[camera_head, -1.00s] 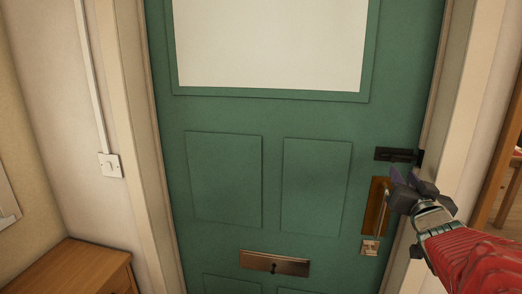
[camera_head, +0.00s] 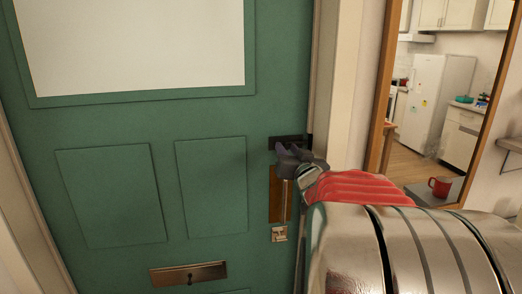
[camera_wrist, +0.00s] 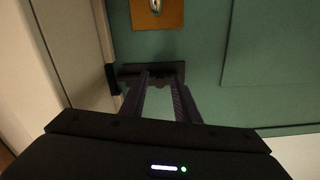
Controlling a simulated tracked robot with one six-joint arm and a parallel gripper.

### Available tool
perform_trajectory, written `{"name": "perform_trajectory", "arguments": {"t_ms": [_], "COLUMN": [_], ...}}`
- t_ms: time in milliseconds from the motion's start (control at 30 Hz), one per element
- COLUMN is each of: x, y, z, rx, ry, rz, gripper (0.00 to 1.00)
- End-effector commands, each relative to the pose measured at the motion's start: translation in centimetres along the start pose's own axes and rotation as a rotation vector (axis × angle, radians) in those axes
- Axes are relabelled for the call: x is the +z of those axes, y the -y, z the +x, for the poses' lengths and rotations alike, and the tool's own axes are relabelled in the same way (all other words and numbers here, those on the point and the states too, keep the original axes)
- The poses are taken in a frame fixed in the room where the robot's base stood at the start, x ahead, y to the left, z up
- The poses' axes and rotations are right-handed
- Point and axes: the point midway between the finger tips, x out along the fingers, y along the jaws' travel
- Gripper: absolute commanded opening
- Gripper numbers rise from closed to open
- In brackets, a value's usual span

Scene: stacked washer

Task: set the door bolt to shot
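The door bolt (camera_head: 287,140) is a dark fitting on the right edge of the green door (camera_head: 120,130), above the brass handle plate (camera_head: 272,192). My gripper (camera_head: 285,156) is right at the bolt and hides its lower part in the head view. In the wrist view the bolt (camera_wrist: 152,68) lies across the ends of my two fingers (camera_wrist: 160,80). The fingers stand apart with a gap between them. Whether they touch the bolt or have its knob between them cannot be told. How far the bar is slid is also hidden.
A brass letter plate (camera_head: 188,273) and a small lock (camera_head: 279,234) are lower on the door. The pale door frame (camera_head: 343,90) is just right of the bolt. Further right are an opening to a kitchen with a fridge (camera_head: 437,105), and a red mug (camera_head: 440,186) on a surface.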

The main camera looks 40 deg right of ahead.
Motion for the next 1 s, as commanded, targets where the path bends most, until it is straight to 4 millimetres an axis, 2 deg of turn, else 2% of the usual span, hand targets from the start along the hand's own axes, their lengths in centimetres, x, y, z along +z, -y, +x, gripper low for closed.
{"name": "perform_trajectory", "arguments": {"t_ms": [33, 400, 1000], "x": [0.00, 0.00, 0.02], "y": [-0.01, -0.04, -0.03], "z": [-0.01, -0.03, 0.03], "rx": [0.000, 0.001, -0.003], "ry": [0.000, 0.000, 0.001], "rz": [0.000, 0.000, 0.000], "gripper": [0.25, 0.00, 0.00]}}
